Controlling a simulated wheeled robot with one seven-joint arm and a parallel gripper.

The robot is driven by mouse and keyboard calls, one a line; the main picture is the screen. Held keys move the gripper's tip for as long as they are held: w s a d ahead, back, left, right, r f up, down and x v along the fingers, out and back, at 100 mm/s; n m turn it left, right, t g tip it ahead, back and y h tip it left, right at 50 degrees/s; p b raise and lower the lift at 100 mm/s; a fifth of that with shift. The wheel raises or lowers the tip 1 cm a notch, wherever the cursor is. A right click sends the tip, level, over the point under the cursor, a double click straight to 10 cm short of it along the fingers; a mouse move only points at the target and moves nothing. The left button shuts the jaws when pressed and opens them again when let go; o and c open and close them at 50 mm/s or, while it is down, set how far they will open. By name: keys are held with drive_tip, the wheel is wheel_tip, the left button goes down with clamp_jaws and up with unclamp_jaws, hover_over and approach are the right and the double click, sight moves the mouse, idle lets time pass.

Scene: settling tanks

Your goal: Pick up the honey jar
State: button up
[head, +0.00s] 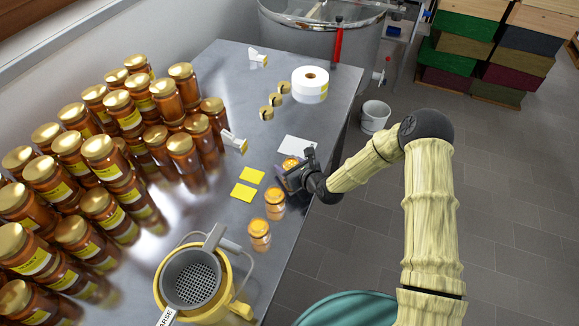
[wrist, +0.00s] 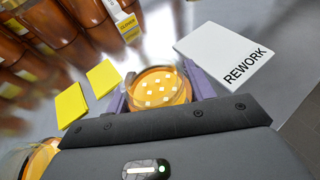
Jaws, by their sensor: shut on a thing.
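My gripper (head: 297,176) is at the right edge of the metal table, its fingers on both sides of a small open honey jar (head: 289,164). In the wrist view the jar (wrist: 158,87) shows amber honey with white bits on top, between the two purple fingers of my gripper (wrist: 158,92). I cannot tell whether the jar still touches the table. Two similar open jars stand nearer the camera, one (head: 275,205) close to my gripper and one (head: 259,237) beyond it. Part of one (wrist: 38,158) shows at the wrist view's lower left.
A white card marked REWORK (wrist: 225,52) lies beside the held jar, with two yellow cards (head: 252,175) (head: 243,192) to the left. Several gold-lidded jars (head: 100,150) fill the table's left side. A strainer on a yellow pot (head: 158,290) stands at the front.

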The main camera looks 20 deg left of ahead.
wheel_tip(320, 180, up, 10)
drive_tip(key=shift+b, duration=0.85)
drive_tip(key=d+f+m+t+h, duration=0.2)
drive_tip(key=d+f+m+h, duration=0.1)
drive_tip(key=d, duration=0.8)
drive_tip(key=s+d+f+m+t+h, duration=0.1)
drive_tip(key=d+f+m+h, duration=0.3)
drive_tip(key=d, duration=0.8)
drive_tip(key=s+d+f+m+t+h, duration=0.1)
drive_tip(key=d+f+m+t+h, duration=0.2)
drive_tip(key=d, duration=0.9)
drive_tip(key=shift+s+f+m+h, duration=0.15)
drive_tip(key=shift+f+m+h, duration=0.3)
drive_tip(key=shift+f, duration=0.35)
